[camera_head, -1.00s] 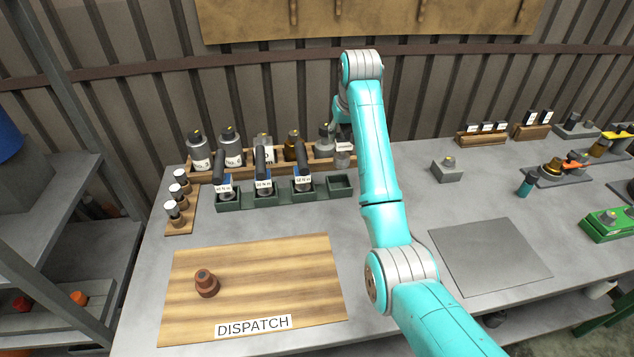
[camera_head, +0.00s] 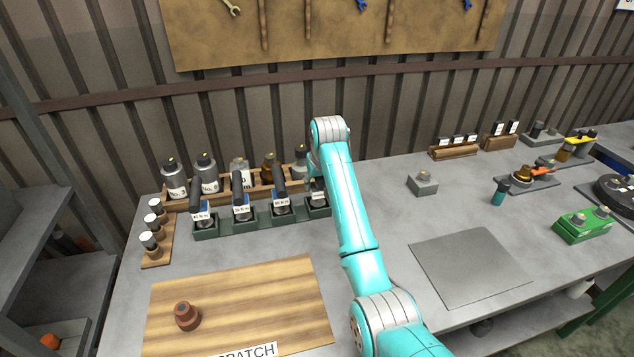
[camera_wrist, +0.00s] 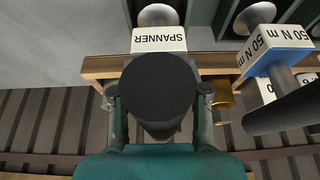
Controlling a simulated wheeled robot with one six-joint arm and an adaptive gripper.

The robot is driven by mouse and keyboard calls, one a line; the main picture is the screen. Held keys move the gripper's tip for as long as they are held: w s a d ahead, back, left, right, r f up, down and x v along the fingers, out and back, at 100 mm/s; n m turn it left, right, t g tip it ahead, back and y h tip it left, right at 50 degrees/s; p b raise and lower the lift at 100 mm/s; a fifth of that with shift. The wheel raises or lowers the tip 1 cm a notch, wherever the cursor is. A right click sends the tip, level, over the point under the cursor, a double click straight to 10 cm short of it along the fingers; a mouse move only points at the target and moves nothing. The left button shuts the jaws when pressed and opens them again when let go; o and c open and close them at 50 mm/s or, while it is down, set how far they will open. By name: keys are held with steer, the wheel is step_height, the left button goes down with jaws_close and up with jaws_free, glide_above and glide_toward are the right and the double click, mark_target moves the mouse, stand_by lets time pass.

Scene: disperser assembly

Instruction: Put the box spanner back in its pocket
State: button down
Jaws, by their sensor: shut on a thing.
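The box spanner (camera_wrist: 160,85) has a dark round handle and a white label reading SPANNER. My gripper (camera_wrist: 160,105) is shut on its handle, one finger on each side. In the head view the spanner's white label (camera_head: 318,184) shows at the rightmost pocket (camera_head: 318,206) of the dark green rack, left of my arm. The spanner stands about upright there. Its metal lower end (camera_wrist: 158,14) lies between green pocket walls in the wrist view. How deep it sits, and whether it touches the bottom, I cannot tell.
Three torque drivers with blue-and-white labels stand in the other pockets; the nearest (camera_head: 281,195) is just left. Bottles (camera_head: 205,175) stand in a wooden rack behind.

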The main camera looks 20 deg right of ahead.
steer(key=c, duration=0.6)
jaws_free()
steer(key=shift+f, duration=0.1)
steer(key=v, duration=1.2)
steer(key=shift+w, duration=0.1)
